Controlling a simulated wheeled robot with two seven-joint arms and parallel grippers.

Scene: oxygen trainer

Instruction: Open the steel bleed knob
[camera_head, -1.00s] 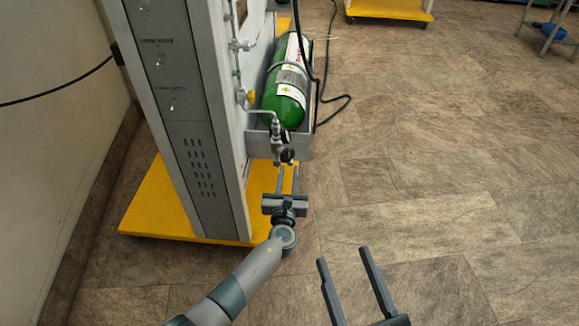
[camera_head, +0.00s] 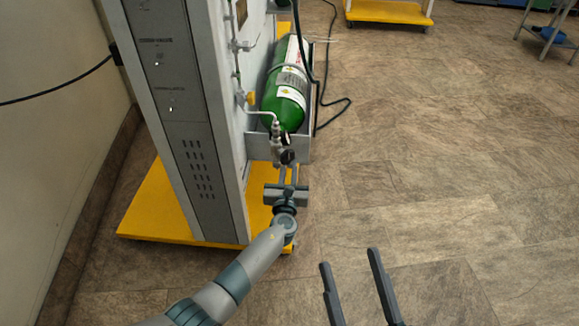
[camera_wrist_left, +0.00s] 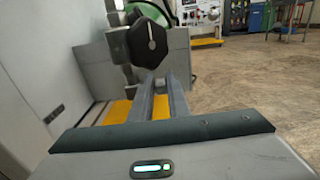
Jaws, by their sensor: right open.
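The valve assembly (camera_head: 279,150) of the green cylinder (camera_head: 286,92) hangs at the cylinder's near end, with a dark knob (camera_head: 288,157) on it. In the left wrist view a black faceted knob (camera_wrist_left: 148,42) stands upright just beyond and above the fingertips. I cannot pick out a separate steel bleed knob. My left gripper (camera_head: 289,169) points up at the valve from below, its fingers a little apart with a narrow gap; whether they touch the valve is unclear. My right gripper (camera_head: 349,257) is open and empty over the floor at the bottom.
A tall grey panel cabinet (camera_head: 190,130) on a yellow base (camera_head: 165,205) stands left of the valve. A grey cylinder bracket (camera_head: 305,148) is close behind it. A black hose (camera_head: 335,112) lies on the floor at the right.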

